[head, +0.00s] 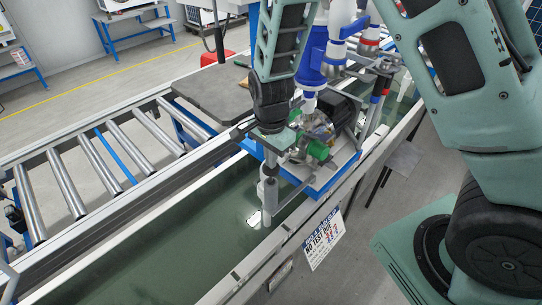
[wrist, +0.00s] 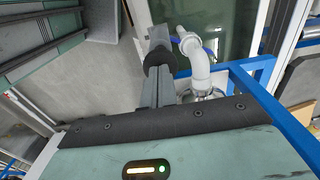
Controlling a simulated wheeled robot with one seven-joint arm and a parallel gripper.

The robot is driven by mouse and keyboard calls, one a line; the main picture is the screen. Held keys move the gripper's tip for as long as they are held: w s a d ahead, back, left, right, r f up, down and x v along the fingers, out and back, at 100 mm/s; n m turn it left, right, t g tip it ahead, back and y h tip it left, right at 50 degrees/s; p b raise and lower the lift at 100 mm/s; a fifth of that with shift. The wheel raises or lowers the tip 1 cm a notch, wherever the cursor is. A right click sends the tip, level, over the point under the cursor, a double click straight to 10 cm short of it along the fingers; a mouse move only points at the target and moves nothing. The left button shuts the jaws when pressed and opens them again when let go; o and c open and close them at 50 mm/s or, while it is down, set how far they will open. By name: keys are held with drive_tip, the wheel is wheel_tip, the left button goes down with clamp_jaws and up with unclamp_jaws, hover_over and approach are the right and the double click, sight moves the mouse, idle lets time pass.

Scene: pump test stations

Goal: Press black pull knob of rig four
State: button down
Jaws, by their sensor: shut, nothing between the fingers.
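My gripper (wrist: 158,74) is shut and empty in the wrist view, its grey fingers pointing up the picture. A black rounded part (wrist: 157,56) shows at the fingertips. It may be the black pull knob, but I cannot tell for sure or whether the fingers touch it. The rig has a blue frame, a black motor and green fittings. No black pull knob can be told clearly in the head view.
A white elbow pipe (wrist: 201,68) stands close to the right of the fingers. A blue frame bar (wrist: 275,115) lies farther right. The water trough (head: 185,215) runs below, with a roller conveyor (head: 85,170) to its left. A printed sign (head: 323,240) hangs on the trough's near edge.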

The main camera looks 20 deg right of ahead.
wheel_tip(320, 180, down, 4)
drive_tip(key=b, duration=0.2)
drive_tip(key=shift+f+b, duration=0.15)
drive_tip(key=shift+b, duration=0.2)
drive_tip(key=shift+s, duration=0.1)
